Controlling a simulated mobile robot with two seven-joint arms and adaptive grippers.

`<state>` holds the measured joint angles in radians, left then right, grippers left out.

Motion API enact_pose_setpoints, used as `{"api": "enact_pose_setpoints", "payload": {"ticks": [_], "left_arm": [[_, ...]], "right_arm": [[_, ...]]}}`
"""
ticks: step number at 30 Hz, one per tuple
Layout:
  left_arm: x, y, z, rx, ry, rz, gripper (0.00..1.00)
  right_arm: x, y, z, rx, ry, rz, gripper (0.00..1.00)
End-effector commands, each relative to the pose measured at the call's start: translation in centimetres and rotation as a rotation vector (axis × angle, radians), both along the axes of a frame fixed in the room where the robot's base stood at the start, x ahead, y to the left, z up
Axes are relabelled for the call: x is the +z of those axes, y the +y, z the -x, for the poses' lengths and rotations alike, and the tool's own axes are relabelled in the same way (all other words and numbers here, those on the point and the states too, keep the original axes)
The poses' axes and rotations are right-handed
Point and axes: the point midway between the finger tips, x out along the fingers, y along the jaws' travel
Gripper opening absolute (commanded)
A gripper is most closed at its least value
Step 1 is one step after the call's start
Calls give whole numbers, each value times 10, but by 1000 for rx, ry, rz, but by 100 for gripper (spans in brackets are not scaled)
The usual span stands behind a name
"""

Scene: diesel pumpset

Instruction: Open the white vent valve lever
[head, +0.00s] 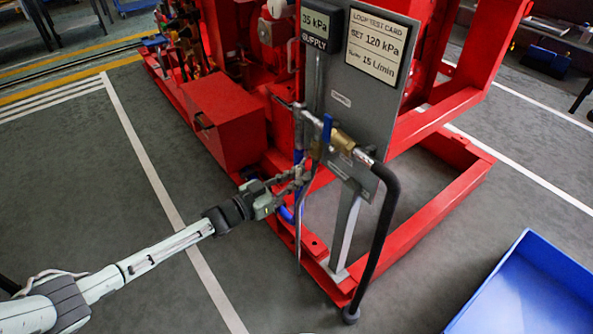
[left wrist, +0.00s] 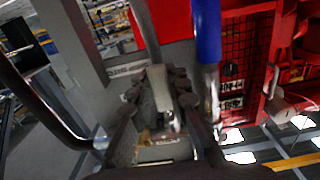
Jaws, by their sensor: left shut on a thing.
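The white vent valve lever (left wrist: 160,88) shows in the left wrist view as a pale bar between the two dark finger pads. My left gripper (left wrist: 166,98) is shut on it. In the head view, my left gripper (head: 297,180) reaches in from the left to the pipework in front of the grey panel (head: 370,60). There the fingers and pipes hide the lever. My right gripper is in neither view.
A blue-handled lever (head: 326,130) sits above my gripper beside a brass fitting (head: 342,142). A black hose (head: 383,235) hangs to the right. The red pumpset frame (head: 425,225) stands behind. A blue tray (head: 530,290) is at lower right. Floor on the left is clear.

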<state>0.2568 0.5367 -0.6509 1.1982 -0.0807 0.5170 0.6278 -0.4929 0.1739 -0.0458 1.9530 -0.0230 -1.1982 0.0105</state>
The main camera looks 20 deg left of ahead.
Motion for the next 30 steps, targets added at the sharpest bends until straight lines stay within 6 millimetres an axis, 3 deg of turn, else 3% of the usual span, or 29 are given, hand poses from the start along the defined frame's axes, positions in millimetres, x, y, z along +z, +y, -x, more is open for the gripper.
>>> {"api": "enact_pose_setpoints", "payload": {"ticks": [17,18,23,30], "left_arm": [[-1,-2,3,0,27,33,0],[-1,-2,3,0,27,33,16],[-1,-2,2,0,26,32,36],[0,-2,2,0,24,29,38]], "right_arm": [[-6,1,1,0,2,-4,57],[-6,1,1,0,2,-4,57],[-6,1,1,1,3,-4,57],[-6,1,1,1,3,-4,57]]}}
